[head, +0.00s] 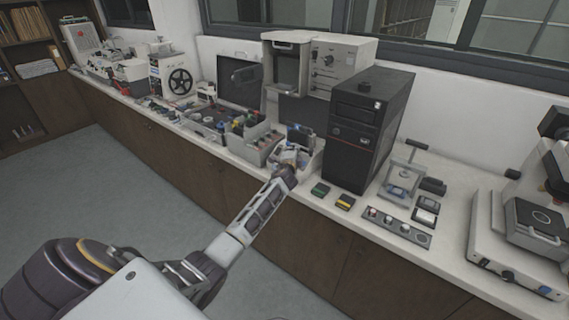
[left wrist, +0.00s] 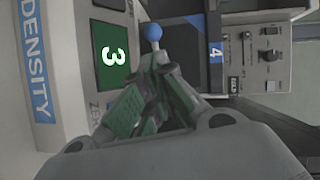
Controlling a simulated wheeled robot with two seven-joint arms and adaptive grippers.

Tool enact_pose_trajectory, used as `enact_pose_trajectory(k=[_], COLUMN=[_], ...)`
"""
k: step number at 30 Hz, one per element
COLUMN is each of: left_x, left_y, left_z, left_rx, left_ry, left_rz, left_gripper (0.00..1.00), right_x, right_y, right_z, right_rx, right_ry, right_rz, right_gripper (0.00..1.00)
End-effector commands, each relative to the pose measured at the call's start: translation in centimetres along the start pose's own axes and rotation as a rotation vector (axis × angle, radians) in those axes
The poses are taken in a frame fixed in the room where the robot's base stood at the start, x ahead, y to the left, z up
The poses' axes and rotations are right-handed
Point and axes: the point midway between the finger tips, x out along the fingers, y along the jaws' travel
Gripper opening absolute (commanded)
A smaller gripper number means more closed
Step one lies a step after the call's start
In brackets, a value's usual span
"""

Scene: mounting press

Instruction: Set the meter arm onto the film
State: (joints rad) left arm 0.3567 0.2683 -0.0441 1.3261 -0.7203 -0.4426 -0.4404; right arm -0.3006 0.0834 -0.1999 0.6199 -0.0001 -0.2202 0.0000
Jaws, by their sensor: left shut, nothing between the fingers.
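My left gripper (head: 290,166) reaches in to a small light-coloured device (head: 313,160) on the counter, left of the black computer tower. In the left wrist view the gripper (left wrist: 157,62) is shut and empty, its tips just below a blue ball knob (left wrist: 153,32) on a short light stem. I take the knob to be part of the meter arm; whether the tips touch it I cannot tell. The density meter body (left wrist: 50,75) is at left, with a green display (left wrist: 112,55) reading 3. A dark area lies behind the knob; I cannot make out the film.
The black tower (head: 365,130) stands close on the right. A bin of small coloured parts (head: 255,140) is on the left. Green and yellow blocks (head: 332,195) and a button strip (head: 396,226) lie near the counter's front edge. A blue label marked 4 (left wrist: 215,48) is beside the knob.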

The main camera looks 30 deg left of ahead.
Motion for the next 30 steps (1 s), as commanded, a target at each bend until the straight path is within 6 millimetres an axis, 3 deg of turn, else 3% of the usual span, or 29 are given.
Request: enact_pose_trajectory(k=[16, 30], left_x=[-2.0, -5.6], left_y=[-0.1, -0.2], left_z=[0.6, 1.6], left_rx=[0.0, 0.001], left_ry=[0.0, 0.001], left_rz=[-0.001, 0.0], left_gripper=[0.0, 0.0], right_x=[-0.1, -0.1], right_y=[-0.8, -0.4], right_z=[-0.3, -0.2], right_rx=[0.003, 0.002], right_ry=[0.003, 0.003], right_rz=[-0.008, -0.004], right_gripper=[0.4, 0.4])
